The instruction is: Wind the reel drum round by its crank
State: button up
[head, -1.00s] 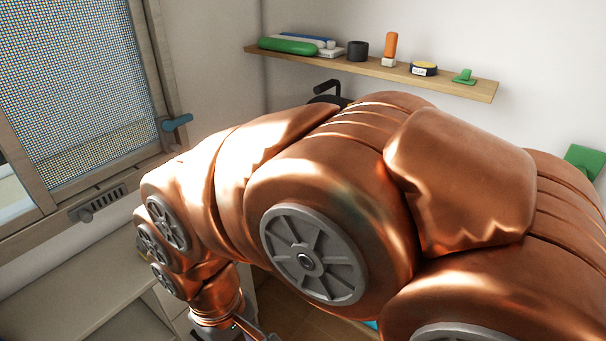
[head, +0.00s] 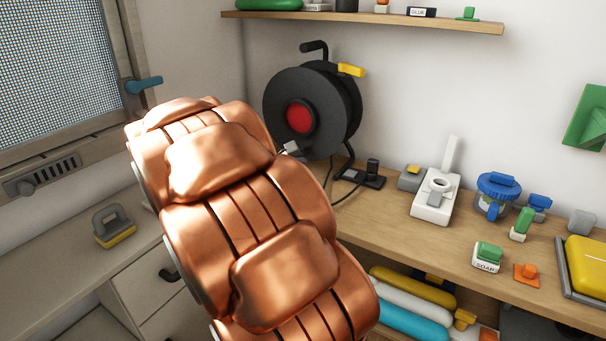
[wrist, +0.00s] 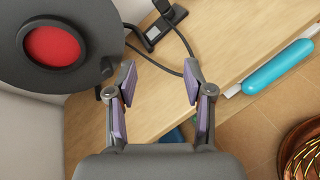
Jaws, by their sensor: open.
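The reel drum (head: 335,95) is black with a red centre (head: 300,116), upright on the wooden worktop against the wall. A black bent handle (head: 314,47) and a yellow piece (head: 351,70) stick out at its top; I cannot tell whether either is the crank.
A black socket block (head: 360,176) with a cable lies right of the reel. Further right on the worktop (head: 385,215) are a white holder (head: 436,200), a blue-lidded jar (head: 493,195) and a soap box (head: 487,257). A shelf (head: 380,20) hangs above.

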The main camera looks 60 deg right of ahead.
aim_at(303, 150)
jog(key=w+d+f+n+t+h+b, duration=0.1)
jog(key=w+d+f+n+b, duration=0.1)
jog(key=w+d+n, duration=0.1)
jog(key=w+d+f+n+t+h+b, duration=0.1)
jog(key=w+d+f+n+h+b, duration=0.1)
jog(key=w+d+n, duration=0.1)
jog(key=w+d+f+n+t+h+b, duration=0.1)
jog(key=w+d+f+n+t+b, duration=0.1)
jog(key=w+d+b, duration=0.1)
jog(key=shift+w+d+n, duration=0.2)
jog(key=shift+w+d, duration=0.1)
jog(key=shift+w, duration=0.3)
jog(key=shift+w+d+n, duration=0.2)
jog(key=shift+w+d, duration=0.1)
jog(key=shift+w, duration=0.3)
jog(key=shift+w+d+b, duration=0.15)
jog(key=shift+d+b, duration=0.35)
jog(key=shift+d, duration=3.3)
jog(key=shift+c, duration=0.2)
grip_shut()
